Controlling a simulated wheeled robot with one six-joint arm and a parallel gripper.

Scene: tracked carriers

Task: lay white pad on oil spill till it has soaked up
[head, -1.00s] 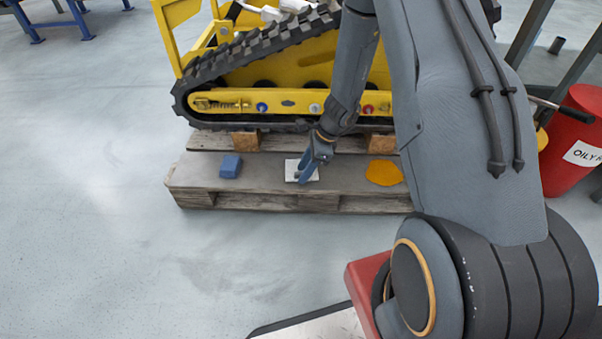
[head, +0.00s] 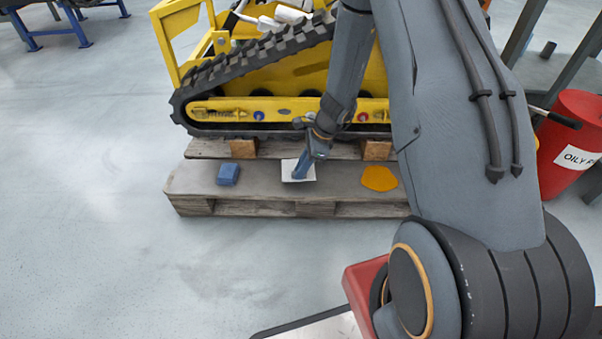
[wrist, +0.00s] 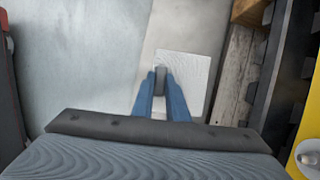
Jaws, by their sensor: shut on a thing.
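The white pad (head: 289,172) is a thin, flat square at the middle of the wooden pallet's top in the head view. It also shows in the wrist view (wrist: 192,68), beyond my fingers. My gripper (head: 299,176) points down at the pad and is shut on a small dark grey grip on it; the fingers show in the wrist view (wrist: 160,80). I cannot tell whether the pad touches the board or hangs just above it. A flat amber patch (head: 379,178), possibly the oil spill, lies on the pallet to the right, apart from the pad.
A blue block (head: 228,174) sits on the pallet (head: 190,192) at left. A yellow tracked machine (head: 290,109) stands close behind on wooden blocks. A red labelled bin (head: 566,128) stands at the right. The floor at the left is clear.

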